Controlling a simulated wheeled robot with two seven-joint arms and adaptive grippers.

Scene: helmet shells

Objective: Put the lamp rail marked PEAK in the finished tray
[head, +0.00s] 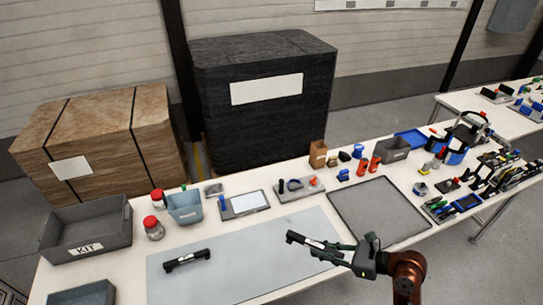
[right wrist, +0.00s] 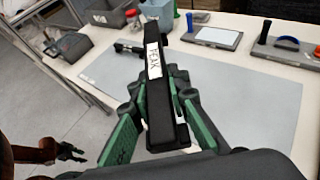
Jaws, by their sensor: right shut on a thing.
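My right gripper (head: 345,254) is shut on a black lamp rail (head: 300,238) and holds it above the grey mat (head: 250,255). In the right wrist view the rail (right wrist: 153,75) lies between the green fingers (right wrist: 152,112), and its white label appears to read PEAK. A second black rail (head: 187,260) lies on the left part of the mat; its label is not readable. A dark, flat, empty tray (head: 378,210) lies right of the mat; no name shows on it. My left gripper (right wrist: 70,152) shows small in the right wrist view, its jaws unclear.
A grey bin marked KIT (head: 88,228) stands at the left, with another grey bin (head: 82,293) in front. Jars, a blue bin (head: 185,208), a white-topped board (head: 244,205) and a tool holder (head: 299,188) line the back. Parts crowd the right end.

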